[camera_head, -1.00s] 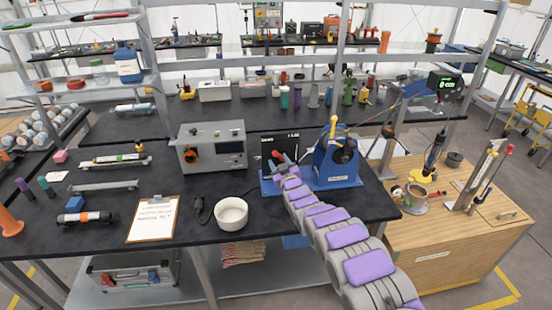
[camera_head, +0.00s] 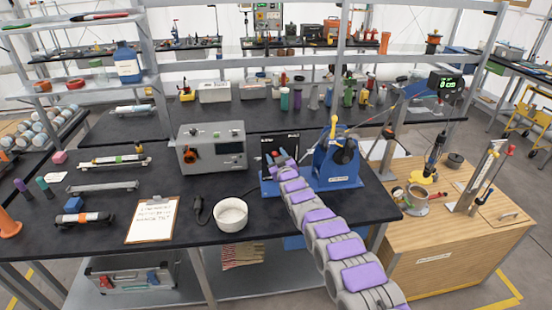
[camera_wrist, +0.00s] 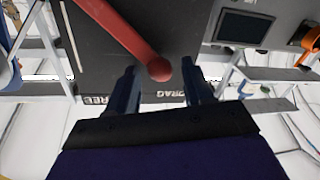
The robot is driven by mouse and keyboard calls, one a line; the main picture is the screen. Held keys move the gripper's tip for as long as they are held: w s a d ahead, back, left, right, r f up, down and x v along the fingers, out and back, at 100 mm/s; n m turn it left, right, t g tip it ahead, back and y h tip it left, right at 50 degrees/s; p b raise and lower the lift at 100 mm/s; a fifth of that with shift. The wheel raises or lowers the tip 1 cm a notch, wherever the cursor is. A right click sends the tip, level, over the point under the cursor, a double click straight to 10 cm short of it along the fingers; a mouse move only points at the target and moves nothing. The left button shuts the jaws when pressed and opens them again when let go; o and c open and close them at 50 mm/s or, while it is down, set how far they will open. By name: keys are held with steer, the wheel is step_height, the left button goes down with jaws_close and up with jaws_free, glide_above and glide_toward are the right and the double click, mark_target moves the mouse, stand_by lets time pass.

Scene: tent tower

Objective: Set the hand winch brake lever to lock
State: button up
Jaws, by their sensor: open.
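The blue hand winch (camera_head: 337,162) stands on the dark bench, with a yellow-topped handle (camera_head: 334,122) above it. To its left is a black panel (camera_head: 281,148) on a blue base. In the wrist view the panel (camera_wrist: 100,70) shows printed words, "DRAG" and "FREE", upside down. A red lever (camera_wrist: 125,38) with a round knob crosses this panel. My gripper (camera_wrist: 160,80) is open, its two dark fingers on either side of the knob. I cannot tell whether a finger touches it. In the head view my arm's end (camera_head: 283,160) covers most of the lever.
A grey instrument box (camera_head: 212,147) with a screen stands left of the panel. A wooden cabinet (camera_head: 433,262) stands right of the bench.

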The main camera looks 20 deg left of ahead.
jaws_close()
stand_by(0.5)
steer(key=shift+f, duration=0.1)
